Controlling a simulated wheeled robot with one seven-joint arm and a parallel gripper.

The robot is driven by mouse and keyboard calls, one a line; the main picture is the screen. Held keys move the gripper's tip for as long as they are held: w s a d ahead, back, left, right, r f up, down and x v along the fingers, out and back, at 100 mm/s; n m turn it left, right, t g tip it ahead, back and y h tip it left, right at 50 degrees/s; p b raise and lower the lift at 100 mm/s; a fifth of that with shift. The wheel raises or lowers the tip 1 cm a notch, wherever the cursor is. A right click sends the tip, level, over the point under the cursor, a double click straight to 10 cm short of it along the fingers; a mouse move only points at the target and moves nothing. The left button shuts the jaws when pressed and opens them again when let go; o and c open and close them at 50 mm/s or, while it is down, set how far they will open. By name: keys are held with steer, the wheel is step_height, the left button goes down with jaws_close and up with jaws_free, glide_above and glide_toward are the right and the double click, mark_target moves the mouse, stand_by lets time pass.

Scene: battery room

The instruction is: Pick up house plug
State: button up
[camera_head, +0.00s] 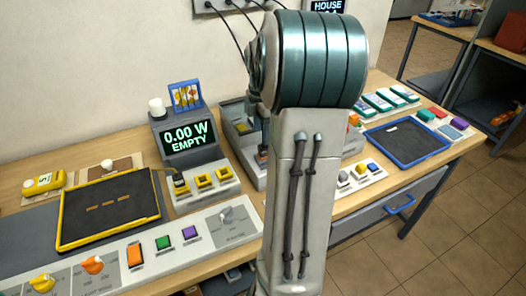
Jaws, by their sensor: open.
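I cannot make out which thing is the house plug. A dark sign reading HOUSE (327,5) is on the wall at the top, partly cut off by the frame and by my arm. Black cables hang from a pale strip (224,5) on the wall and pass behind my arm. A small dark plug-like piece (180,182) stands at the left end of a row of yellow sockets (203,180) in front of the grey meter. My arm fills the middle of the view and hides the bench behind it. My gripper cannot be made out.
The grey meter (188,146) reads 0.00 W EMPTY. A yellow-rimmed tray (108,246) and a switch panel (205,235) lie at left. A blue-rimmed tray (432,162) and several coloured blocks are at right. Shelves (437,27) stand beyond the open tiled floor.

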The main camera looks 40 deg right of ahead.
steer(key=shift+s+f+p, duration=0.15)
steer(key=shift+f+p, duration=0.15)
steer(key=shift+f, duration=3.15)
jaws_close()
